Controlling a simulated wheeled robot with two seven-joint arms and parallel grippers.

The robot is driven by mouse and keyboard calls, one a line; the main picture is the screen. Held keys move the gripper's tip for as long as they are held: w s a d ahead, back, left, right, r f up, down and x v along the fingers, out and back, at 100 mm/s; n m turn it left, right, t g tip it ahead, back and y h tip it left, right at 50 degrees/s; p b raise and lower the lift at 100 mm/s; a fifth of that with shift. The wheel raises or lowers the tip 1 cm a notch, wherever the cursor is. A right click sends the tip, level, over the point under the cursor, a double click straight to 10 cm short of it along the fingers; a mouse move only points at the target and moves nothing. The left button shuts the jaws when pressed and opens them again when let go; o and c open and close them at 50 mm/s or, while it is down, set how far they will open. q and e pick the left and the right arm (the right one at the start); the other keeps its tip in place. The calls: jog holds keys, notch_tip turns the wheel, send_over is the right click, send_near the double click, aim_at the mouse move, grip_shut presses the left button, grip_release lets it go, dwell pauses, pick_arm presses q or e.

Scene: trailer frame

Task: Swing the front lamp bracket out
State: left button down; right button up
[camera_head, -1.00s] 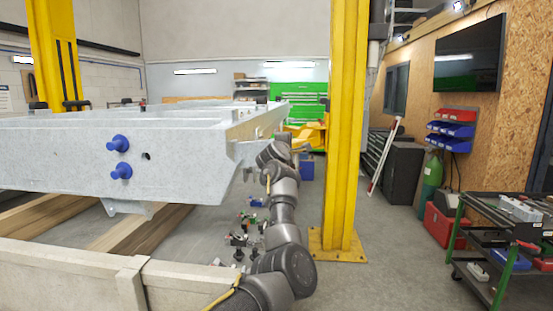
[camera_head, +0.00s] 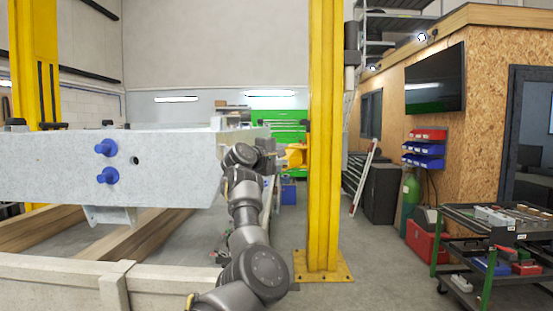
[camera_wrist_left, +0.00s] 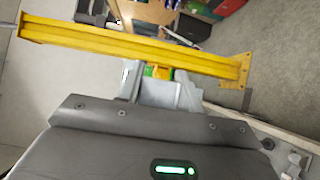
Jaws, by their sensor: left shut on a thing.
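The galvanised trailer frame (camera_head: 60,165) fills the left of the head view, with two blue round-headed parts (camera_head: 106,148) on its near face. My left arm rises from the bottom centre to the frame's right end. My left gripper (camera_head: 267,147) is beside that end, at the far corner, shut on the front lamp bracket, which my wrist and fingers almost wholly hide. My right gripper is in neither view.
A yellow post (camera_head: 326,150) on a floor plate stands close to the right of my arm. Timber beams (camera_head: 150,225) lie under the frame, and a low pale beam (camera_head: 50,275) crosses in front. A tool cart (camera_head: 480,250) stands at right.

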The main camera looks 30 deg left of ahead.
pick_arm(q)
jog(key=shift+s+a+r, duration=0.1)
jog(key=shift+a+r, duration=0.05)
jog(key=c, duration=1.3)
grip_release()
jog(key=shift+c, duration=0.2)
jog(key=shift+o, duration=1.3)
jog(key=shift+s, duration=0.1)
jog(key=shift+o, duration=0.3)
jog(key=shift+s+r, duration=0.1)
jog(key=shift+s, duration=0.05)
jog(key=shift+f, duration=0.2)
